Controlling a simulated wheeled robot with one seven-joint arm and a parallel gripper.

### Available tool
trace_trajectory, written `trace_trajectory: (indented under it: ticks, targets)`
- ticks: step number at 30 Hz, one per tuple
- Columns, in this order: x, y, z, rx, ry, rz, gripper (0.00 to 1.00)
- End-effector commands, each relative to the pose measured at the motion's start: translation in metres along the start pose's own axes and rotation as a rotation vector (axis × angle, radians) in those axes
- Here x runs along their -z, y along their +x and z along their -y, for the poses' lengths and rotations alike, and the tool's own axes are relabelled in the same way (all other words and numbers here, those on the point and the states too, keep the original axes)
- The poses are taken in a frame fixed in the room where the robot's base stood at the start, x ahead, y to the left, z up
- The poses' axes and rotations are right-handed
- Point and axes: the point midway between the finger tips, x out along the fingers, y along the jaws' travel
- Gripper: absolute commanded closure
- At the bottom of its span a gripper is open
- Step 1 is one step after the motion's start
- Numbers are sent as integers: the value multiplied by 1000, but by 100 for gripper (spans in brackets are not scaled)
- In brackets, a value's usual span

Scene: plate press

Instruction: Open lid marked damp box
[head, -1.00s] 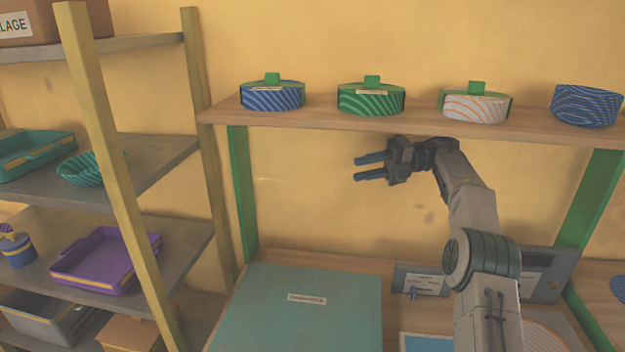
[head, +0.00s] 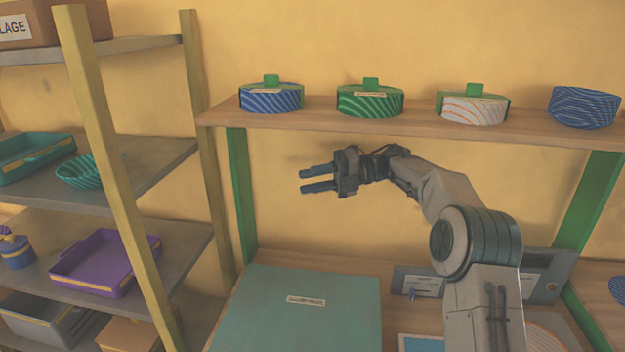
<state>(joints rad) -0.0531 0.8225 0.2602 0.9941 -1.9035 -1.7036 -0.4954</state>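A large flat teal lid (head: 300,325) lies on the bench at the lower middle of the head view. A small pale label (head: 306,301) sits on it; its text is too small to read. The lid looks flat and closed; the box below it is cut off by the frame. My gripper (head: 318,180) is above and behind the lid, below the upper shelf, pointing left. Its two dark fingers are apart with nothing between them. It does not touch the lid.
The upper wooden shelf (head: 330,122) holds round lidded tins (head: 370,100) and a blue striped bowl (head: 583,107). A yellow-posted rack (head: 125,200) stands at left with trays, including a purple tray (head: 105,262). A grey panel (head: 420,283) stands behind the bench. Air above the lid is free.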

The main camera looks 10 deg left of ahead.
Motion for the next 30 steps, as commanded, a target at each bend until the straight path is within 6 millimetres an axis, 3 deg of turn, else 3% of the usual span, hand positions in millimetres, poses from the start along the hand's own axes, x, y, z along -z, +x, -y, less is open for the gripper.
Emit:
trace_trajectory:
  ticks: [6,9,10,30]
  targets:
    - [0,0,0,0,-1,0,70]
    - [0,0,0,0,-1,0,98]
    - [0,0,0,0,-1,0,100]
    - [0,0,0,0,-1,0,100]
